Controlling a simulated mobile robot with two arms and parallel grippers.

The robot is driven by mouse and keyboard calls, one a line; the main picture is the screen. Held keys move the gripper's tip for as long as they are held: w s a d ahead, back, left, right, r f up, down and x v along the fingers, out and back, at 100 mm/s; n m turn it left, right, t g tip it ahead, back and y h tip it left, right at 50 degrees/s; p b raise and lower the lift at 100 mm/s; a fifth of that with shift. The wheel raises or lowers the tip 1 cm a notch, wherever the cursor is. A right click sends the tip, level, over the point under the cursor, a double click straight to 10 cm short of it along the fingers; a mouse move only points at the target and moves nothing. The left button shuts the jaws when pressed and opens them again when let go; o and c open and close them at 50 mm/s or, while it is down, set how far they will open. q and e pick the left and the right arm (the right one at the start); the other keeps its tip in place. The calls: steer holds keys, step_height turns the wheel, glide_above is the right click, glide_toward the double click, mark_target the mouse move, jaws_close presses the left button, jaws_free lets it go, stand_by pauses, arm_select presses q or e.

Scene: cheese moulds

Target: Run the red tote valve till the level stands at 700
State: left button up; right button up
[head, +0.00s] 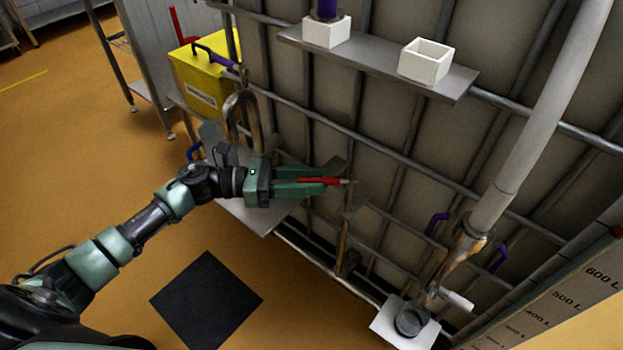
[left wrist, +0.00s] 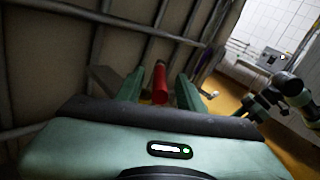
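The red valve handle (head: 318,181) points out from a metal pipe beside the tote's cage wall (head: 400,130). My left gripper (head: 322,181) reaches it from the left, with one finger on each side of the handle. In the left wrist view the red handle (left wrist: 160,84) lies between the two fingers, with a small gap visible at its right, so the gripper looks open around it. A level scale (head: 565,300) stands at the lower right, with 600 L, 500 L and 400 L readable. A red mark (head: 617,231) sits above 600 L. The liquid level is not discernible. My right gripper is out of view.
A shelf (head: 460,84) on the cage holds white square moulds (head: 427,60). A thick grey pipe (head: 540,110) slants down at the right. A yellow box (head: 205,78) stands at the back left. A black mat (head: 207,300) lies on the open floor.

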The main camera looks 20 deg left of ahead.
arm_select(q)
steer(key=shift+w+d, duration=0.1)
steer(key=shift+d, duration=0.1)
jaws_close()
stand_by(1.4)
